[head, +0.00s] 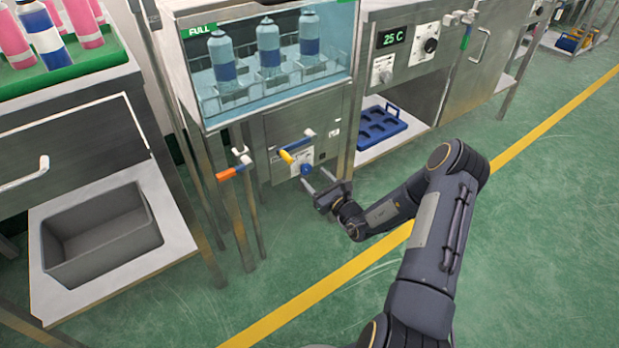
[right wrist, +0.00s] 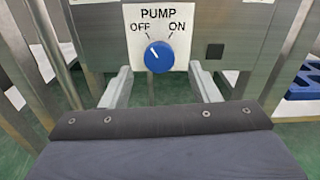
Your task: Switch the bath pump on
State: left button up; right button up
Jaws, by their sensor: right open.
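The bath pump switch is a round blue knob (head: 306,170) on a white plate on the steel front below the water bath (head: 270,70). In the right wrist view the knob (right wrist: 158,57) sits under the word PUMP, with OFF at left and ON at right. Its white pointer line leans up and left, toward OFF. My right gripper (head: 316,179) is open in front of the knob. In the right wrist view its two fingers (right wrist: 159,80) stand to either side and below the knob, apart from it and empty. My left gripper is not in view.
Several cans stand in the bath. A blue tray (head: 381,127) lies on the shelf at right. Floor in front is clear.

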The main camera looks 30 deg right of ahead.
aim_at(308, 171)
jog(key=shift+w+a+b, duration=0.15)
jog(key=shift+w+b, duration=0.25)
jog(key=shift+w, duration=1.25)
jog(key=shift+c, duration=0.2)
jog(key=c, duration=0.9)
